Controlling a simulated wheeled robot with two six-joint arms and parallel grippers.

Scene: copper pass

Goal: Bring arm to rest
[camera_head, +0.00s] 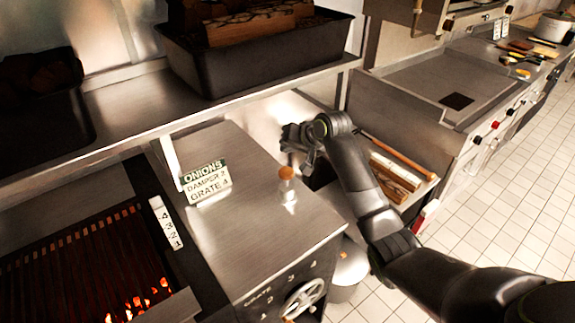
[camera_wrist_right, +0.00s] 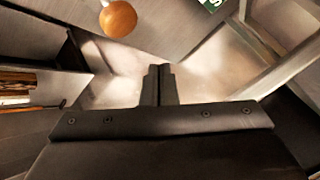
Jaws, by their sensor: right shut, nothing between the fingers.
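My right arm (camera_head: 360,185) reaches in from the lower right of the head view. My right gripper (camera_head: 296,145) is beyond the steel cabinet's far right edge, above and behind the round wooden knob. In the right wrist view the two dark fingers of the right gripper (camera_wrist_right: 158,75) are pressed together with nothing between them. The wooden knob (camera_head: 287,172) stands on the cabinet top, and it also shows in the right wrist view (camera_wrist_right: 118,18), apart from the fingers. My left gripper is in neither view.
A steel cabinet (camera_head: 250,230) carries an ONIONS sign (camera_head: 207,182) and a handwheel (camera_head: 303,298). A glowing grill (camera_head: 85,260) lies left. A shelf (camera_head: 140,115) holds a black bin of logs (camera_head: 255,55). More logs (camera_head: 395,175) lie right of the arm. Tiled floor (camera_head: 500,195) is clear.

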